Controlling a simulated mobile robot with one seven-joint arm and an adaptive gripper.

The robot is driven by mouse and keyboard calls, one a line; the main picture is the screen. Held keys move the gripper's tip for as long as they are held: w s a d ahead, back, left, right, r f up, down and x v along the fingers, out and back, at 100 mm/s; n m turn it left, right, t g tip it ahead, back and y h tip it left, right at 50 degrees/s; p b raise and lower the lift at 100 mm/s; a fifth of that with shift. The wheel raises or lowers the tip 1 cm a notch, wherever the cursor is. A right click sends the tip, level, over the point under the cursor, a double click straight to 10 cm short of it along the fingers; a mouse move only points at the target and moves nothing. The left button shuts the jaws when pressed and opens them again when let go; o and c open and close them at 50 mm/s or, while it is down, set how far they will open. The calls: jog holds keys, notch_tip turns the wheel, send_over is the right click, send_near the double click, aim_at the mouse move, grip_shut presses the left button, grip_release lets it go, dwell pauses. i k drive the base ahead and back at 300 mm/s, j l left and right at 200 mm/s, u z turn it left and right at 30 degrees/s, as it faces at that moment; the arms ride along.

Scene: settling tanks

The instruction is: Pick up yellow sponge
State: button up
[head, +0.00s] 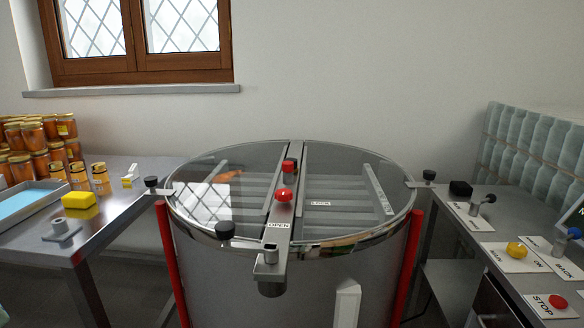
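The yellow sponge (79,200) is a small block lying on the left steel table (120,212), near its front edge. Nothing covers it in the head view. My gripper does not show in this view, so its place relative to the sponge and its state cannot be seen.
Honey jars (40,145) are stacked behind the sponge. A blue-filled tray (30,207) lies to its left, and a grey metal fitting (61,232) in front. A large round steel tank (290,270) with a clear lid stands centrally. A control table (500,225) is on the right.

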aim_at(75, 200)
jog(key=u, duration=1.3)
